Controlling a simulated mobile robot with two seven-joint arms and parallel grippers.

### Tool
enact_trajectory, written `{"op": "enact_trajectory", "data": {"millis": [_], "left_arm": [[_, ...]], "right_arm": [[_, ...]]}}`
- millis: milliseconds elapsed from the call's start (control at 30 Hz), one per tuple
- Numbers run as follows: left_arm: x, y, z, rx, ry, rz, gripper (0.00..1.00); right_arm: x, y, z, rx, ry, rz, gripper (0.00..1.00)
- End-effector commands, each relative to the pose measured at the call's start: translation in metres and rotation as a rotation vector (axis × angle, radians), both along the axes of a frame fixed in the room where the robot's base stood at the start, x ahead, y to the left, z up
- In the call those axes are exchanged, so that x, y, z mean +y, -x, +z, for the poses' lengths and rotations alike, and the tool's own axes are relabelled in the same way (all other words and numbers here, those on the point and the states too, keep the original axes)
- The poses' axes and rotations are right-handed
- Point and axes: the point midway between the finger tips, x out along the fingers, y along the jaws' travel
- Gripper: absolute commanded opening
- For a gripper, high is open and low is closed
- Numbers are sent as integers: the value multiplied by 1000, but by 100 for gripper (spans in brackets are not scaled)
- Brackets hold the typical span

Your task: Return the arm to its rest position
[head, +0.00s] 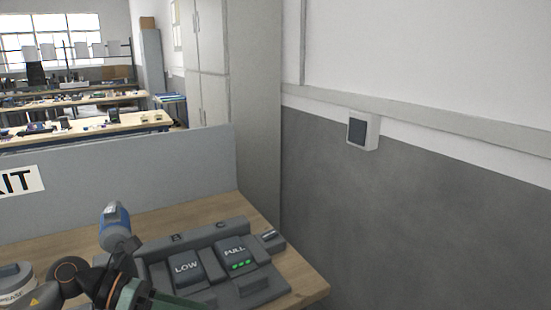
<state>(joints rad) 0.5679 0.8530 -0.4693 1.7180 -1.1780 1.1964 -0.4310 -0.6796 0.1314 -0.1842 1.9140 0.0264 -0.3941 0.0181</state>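In the head view, dark jointed parts (68,272) rise at the lower left. They look like my arm, but I cannot tell for certain. A blue-grey cylindrical part (115,222) stands up beside them, and a dark green part (150,299) lies below, cut off by the bottom edge. I cannot tell whether these are arm parts or a tool. I can make out no gripper fingers. No right arm shows.
A grey charger-like station (262,282) sits on the wooden bench (305,279), with blocks marked LOW (186,268) and FULL (235,253). Green lights show on the FULL block. A grey panel (150,168) closes the back. A round container (14,285) stands far left.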

Motion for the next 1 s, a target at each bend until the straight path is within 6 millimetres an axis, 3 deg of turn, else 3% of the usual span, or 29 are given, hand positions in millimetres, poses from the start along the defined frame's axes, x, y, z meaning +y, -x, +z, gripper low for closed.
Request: {"op": "enact_trajectory", "data": {"millis": [33,133,267,367,467,567,700,867,900,1000], "left_arm": [[-24,6,1,85,154,43,52],[-50,6,9,265,443,171,52],[-55,-2,4,546,789,394,52],[-43,-8,-18,793,1025,604,52],[-23,-5,-61,1059,1234,844,52],[-3,15,-118,1330,1405,1110,52],[13,67,-196,1663,1563,1462,52],[15,131,-253,1925,1642,1763,52],[14,143,-261,-1963,-1645,-1812,52],[12,164,-274,-1905,-1552,-1777,52]], "right_arm": [[0,0,5,0,0,0,50],[0,0,10,0,0,0,50],[0,0,16,0,0,0,50],[0,0,20,0,0,0,50],[0,0,25,0,0,0,50],[0,0,29,-1,0,0,50],[0,0,34,-1,0,0,50],[0,0,38,-1,0,0,50],[0,0,38,-1,0,0,50],[0,0,39,-1,0,0,50]]}}
